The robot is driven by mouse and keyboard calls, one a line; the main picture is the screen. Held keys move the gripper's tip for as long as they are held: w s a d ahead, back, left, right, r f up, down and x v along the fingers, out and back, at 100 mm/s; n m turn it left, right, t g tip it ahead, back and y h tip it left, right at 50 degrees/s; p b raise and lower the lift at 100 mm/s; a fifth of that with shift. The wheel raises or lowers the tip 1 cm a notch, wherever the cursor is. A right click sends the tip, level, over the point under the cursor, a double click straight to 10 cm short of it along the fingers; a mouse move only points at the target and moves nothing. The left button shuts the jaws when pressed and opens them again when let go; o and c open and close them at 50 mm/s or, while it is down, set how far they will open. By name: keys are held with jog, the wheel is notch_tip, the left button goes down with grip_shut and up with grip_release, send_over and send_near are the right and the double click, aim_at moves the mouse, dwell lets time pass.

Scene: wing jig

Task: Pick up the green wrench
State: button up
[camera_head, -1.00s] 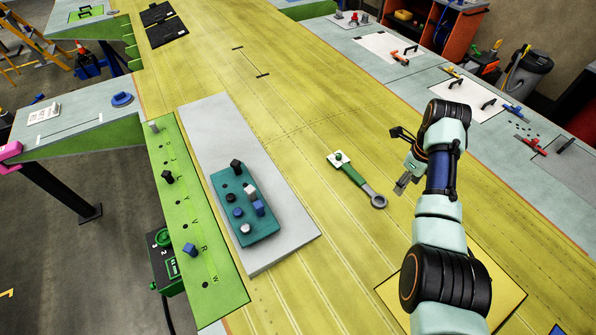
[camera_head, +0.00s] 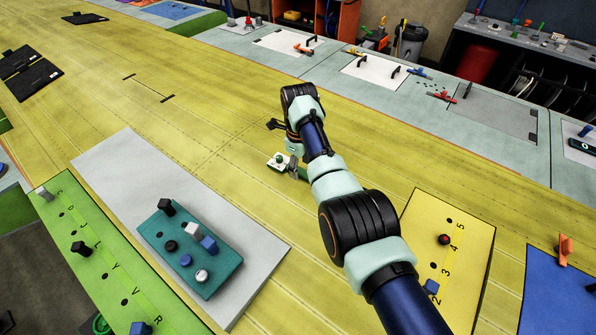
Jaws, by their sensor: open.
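The green wrench (camera_head: 302,173) lies on the yellow wing surface, right of the grey plate. Its pale head with a green round part (camera_head: 279,161) shows, with a short length of green handle. My arm hides the rest of the handle and the ring end. My gripper (camera_head: 284,146) is open and empty, at the head end of the wrench. One finger points out to the left, and the other overlaps the wrench in the picture. I cannot tell whether it touches the wrench.
A grey plate (camera_head: 115,165) carries a teal peg block (camera_head: 212,276) with several pegs. A green lettered strip (camera_head: 105,235) is at the left, a yellow numbered board (camera_head: 462,220) at the right. White side benches run along the back. The wing between is mostly clear.

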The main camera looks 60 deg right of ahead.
jog(key=shift+f, duration=0.95)
grip_shut()
jog(key=shift+r, duration=0.15)
